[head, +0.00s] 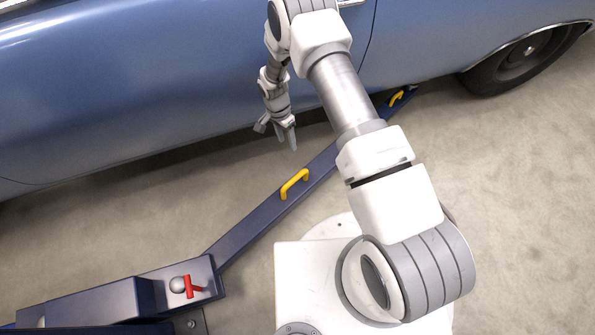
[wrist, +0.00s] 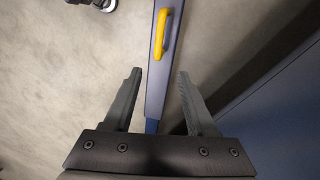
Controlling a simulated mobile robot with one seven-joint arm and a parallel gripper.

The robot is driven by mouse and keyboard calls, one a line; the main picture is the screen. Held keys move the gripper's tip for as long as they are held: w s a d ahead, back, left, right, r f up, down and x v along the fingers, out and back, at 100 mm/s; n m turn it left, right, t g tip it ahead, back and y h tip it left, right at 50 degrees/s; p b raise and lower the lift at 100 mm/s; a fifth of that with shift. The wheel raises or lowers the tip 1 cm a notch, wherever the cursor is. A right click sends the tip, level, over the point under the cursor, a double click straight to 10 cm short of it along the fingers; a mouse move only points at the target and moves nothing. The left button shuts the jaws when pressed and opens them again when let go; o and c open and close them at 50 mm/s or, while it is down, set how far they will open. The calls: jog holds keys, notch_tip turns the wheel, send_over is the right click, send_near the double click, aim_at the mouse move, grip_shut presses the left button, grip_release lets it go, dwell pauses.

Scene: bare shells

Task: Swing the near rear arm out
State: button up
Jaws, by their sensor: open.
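The lift arm (head: 250,225) is a long dark blue beam running from the lower left, with its far end under the car. A yellow handle (head: 294,184) stands on its top, also seen in the wrist view (wrist: 168,35). My gripper (head: 277,138) is open and empty, beside the car's lower side and apart from the handle. In the wrist view the gripper (wrist: 160,73) has the beam (wrist: 155,90) running between its fingers in the picture, with the handle ahead of the fingertips. I cannot tell the height gap.
The blue car (head: 150,90) fills the top, its wheel (head: 515,60) at the upper right. A red lever (head: 188,287) sits at the beam's lower-left end. A second yellow piece (head: 397,97) shows by the car's edge. Grey floor (head: 110,235) is clear left of the beam.

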aim_at(295, 177)
jog(key=s+f+b, duration=0.1)
jog(key=f+b, duration=0.1)
jog(key=f, duration=0.4)
jog(key=s+d+f+b, duration=0.1)
jog(key=f, duration=0.6)
jog(key=s+d+f+b, duration=0.1)
jog(key=f+b, duration=0.1)
jog(key=f, duration=0.5)
jog(key=shift+s+d+f+b, duration=0.1)
jog(key=shift+d+b, duration=0.05)
jog(key=shift+b, duration=0.15)
grip_shut()
dwell(0.5)
